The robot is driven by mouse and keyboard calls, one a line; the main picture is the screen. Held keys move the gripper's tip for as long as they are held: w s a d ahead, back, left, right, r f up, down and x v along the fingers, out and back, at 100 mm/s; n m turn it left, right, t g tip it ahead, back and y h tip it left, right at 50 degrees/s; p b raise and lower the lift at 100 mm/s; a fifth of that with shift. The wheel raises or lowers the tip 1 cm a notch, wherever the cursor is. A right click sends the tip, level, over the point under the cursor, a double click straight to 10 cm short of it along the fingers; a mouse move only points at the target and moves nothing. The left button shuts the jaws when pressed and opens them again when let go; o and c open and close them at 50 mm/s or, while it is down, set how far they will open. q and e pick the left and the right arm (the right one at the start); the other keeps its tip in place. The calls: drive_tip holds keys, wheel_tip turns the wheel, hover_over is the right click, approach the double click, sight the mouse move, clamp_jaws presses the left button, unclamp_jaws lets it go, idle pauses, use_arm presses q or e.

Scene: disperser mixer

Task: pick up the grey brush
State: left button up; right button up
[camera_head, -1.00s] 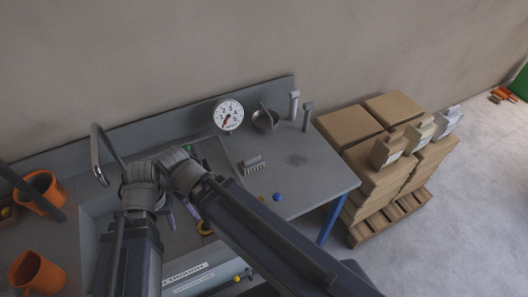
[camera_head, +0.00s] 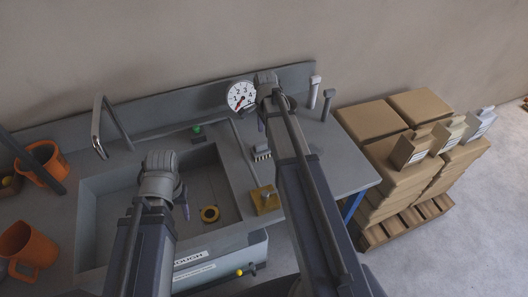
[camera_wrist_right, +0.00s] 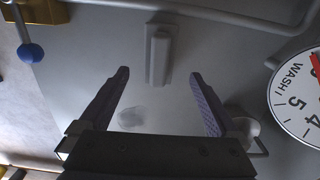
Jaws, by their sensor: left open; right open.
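The grey brush (camera_head: 262,152) lies on the counter right of the sink, its pale bristles showing in the head view. In the right wrist view the brush (camera_wrist_right: 159,56) appears as a grey block ahead of the fingertips, roughly centred between them. My right gripper (camera_wrist_right: 159,74) is open and empty, with a finger spread to each side. In the head view my right gripper (camera_head: 262,122) is above the counter near the gauge, partly hidden by its own arm. My left gripper (camera_head: 182,203) is over the sink, open and empty.
The dial gauge (camera_head: 241,96) stands at the back, close to my right arm; it also shows in the wrist view (camera_wrist_right: 304,100). A brass-coloured block (camera_head: 265,200) sits by the sink's right edge. Orange mugs (camera_head: 27,247) are left.

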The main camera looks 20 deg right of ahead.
sight(264, 149)
drive_tip(key=shift+s+a+f+b, duration=0.1)
drive_tip(key=shift+a+f+b, duration=0.05)
drive_tip(key=shift+f+b, duration=1.85)
drive_tip(key=shift+a+f+b, duration=0.15)
drive_tip(key=shift+f+b, duration=1.75)
drive_tip(key=shift+f, duration=0.05)
drive_tip(key=shift+r, duration=0.1)
drive_tip(key=c, duration=1.5)
drive_tip(key=shift+r, duration=0.1)
wheel_tip(264, 149, up, 10)
drive_tip(key=p, duration=1)
